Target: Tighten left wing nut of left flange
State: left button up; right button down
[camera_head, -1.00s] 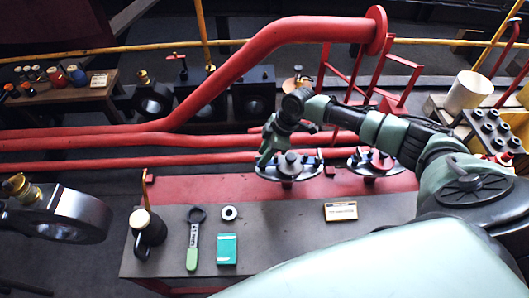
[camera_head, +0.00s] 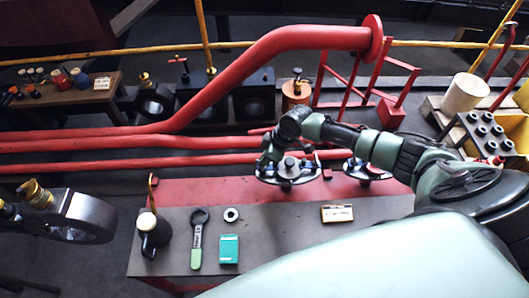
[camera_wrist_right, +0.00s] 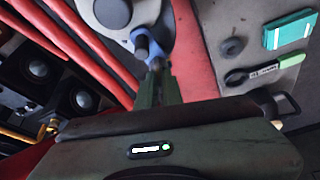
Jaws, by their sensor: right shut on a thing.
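The left flange (camera_head: 290,180) is a round grey plate with a dark central knob and small nuts on its rim, over the red strip of the bench. My right gripper (camera_head: 266,158) reaches down at its left side. In the right wrist view the flange's grey disc (camera_wrist_right: 163,28) is at the top, and my right gripper (camera_wrist_right: 158,72) is shut on the left wing nut (camera_wrist_right: 143,42), dark with blue around it. The jaws partly hide the nut. The right flange (camera_head: 368,174) is partly behind my right arm. My left gripper is not in view.
Red pipes (camera_head: 120,143) run behind the flanges. A large dark ring part (camera_head: 85,215) juts in at left.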

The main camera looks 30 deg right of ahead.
jog(key=m+h+p, duration=0.1)
jog(key=m+p, duration=0.1)
jog(key=p, duration=0.1)
jog(key=m+t+h+p, duration=0.1)
jog(key=m+p, duration=0.2)
jog(key=m+h+p, duration=0.1)
jog(key=m+p, duration=0.2)
jog(key=shift+a+r, duration=0.3)
jog(key=shift+a, duration=0.05)
jog(key=m+h+p, duration=0.1)
jog(key=m+p, duration=0.1)
jog(key=m, duration=0.1)
jog(key=shift+f, duration=0.1)
jog(key=shift+m+h+p, duration=0.4)
jog(key=shift+m+h, duration=0.2)
jog(key=shift+m, duration=1)
jog(key=shift+f, duration=0.1)
jog(key=shift+w, duration=0.1)
jog(key=c, duration=1.7)
grip_release()
jog(key=shift+o, duration=0.7)
